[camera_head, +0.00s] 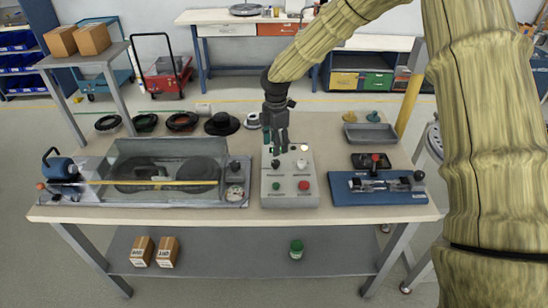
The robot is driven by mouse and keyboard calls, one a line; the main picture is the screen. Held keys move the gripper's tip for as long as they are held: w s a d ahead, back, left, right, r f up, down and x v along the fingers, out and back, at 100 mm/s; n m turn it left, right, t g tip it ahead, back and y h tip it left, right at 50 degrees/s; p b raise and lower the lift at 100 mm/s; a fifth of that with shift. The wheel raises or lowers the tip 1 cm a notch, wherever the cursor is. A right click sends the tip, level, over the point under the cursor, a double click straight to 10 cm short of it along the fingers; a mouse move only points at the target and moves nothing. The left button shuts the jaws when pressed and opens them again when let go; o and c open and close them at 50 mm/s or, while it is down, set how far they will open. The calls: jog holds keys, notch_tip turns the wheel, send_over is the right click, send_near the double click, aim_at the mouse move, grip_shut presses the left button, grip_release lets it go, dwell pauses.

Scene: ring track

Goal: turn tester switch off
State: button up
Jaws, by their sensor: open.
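A light grey control box (290,195) stands at the middle of the workbench. My gripper (276,147) is open and points down over the back left part of the box, just behind the left knob. It partly hides the lamps there; one pale lamp (304,148) shows to its right. I cannot tell whether it touches anything.
A clear-covered tester (150,172) with two dark rings stands left of the box. A blue fixture (378,188) stands to the right. Several rings (182,121) lie along the back left edge, and a grey tray (370,133) lies at the back right. The bench's front strip is clear.

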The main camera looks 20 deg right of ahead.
aim_at(276, 162)
notch_tip(276, 162, down, 8)
jog(key=shift+w+d+f+p, duration=0.1)
jog(key=shift+p, duration=0.9)
jog(key=c, duration=1.1)
jog(key=shift+o, duration=0.2)
